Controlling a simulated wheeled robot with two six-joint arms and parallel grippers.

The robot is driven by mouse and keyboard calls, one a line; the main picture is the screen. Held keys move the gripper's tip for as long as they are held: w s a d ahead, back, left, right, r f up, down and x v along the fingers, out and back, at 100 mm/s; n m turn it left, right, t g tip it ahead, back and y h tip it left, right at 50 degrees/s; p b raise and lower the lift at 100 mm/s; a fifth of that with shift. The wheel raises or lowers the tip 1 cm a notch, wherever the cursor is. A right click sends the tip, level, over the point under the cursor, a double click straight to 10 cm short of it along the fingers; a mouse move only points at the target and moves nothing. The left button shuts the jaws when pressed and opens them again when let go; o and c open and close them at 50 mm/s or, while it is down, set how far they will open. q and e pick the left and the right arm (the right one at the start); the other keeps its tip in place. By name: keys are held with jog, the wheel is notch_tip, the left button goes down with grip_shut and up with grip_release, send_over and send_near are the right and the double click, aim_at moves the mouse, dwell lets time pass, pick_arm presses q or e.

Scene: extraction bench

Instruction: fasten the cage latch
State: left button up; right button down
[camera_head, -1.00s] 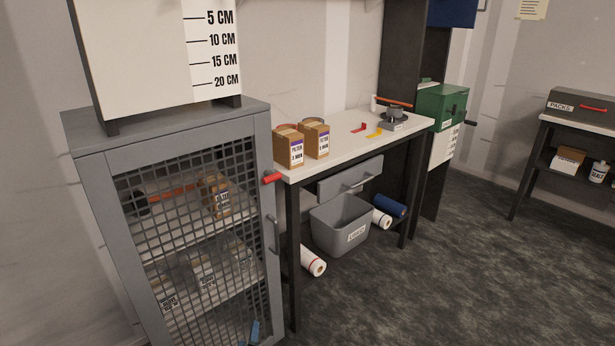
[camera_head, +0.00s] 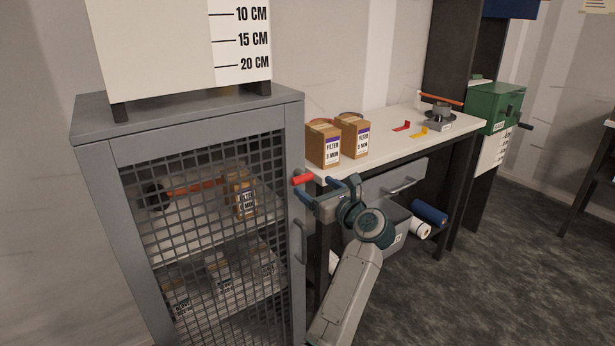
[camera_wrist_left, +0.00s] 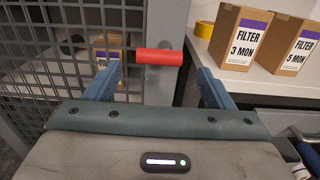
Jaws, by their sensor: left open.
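The cage is a grey cabinet (camera_head: 290,100) with a mesh door (camera_head: 215,225) that looks closed. Its latch is a red handle (camera_head: 303,179) at the door's right edge, lying level. In the left wrist view the red latch handle (camera_wrist_left: 160,57) lies crosswise just ahead of the fingertips. My left gripper (camera_head: 311,189) is open and empty, its blue fingers pointing at the latch. In the left wrist view the open gripper (camera_wrist_left: 158,73) has one finger to each side of the handle's middle. I cannot tell whether they touch it. My right gripper is not in view.
A white-topped bench (camera_head: 380,145) stands close on the right, with filter boxes (camera_head: 323,145) near its corner. A vertical door pull (camera_head: 299,240) sits below the latch. A grey bin (camera_head: 392,240) is partly hidden behind my arm. Open floor lies at right.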

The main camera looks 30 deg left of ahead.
aim_at(305, 180)
pick_arm(q)
jog(key=p+x, duration=0.1)
jog(key=x, duration=0.6)
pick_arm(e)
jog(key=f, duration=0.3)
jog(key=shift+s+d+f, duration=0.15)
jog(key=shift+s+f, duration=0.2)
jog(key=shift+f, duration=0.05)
pick_arm(q)
jog(key=shift+s+d, duration=0.1)
jog(key=c, duration=1)
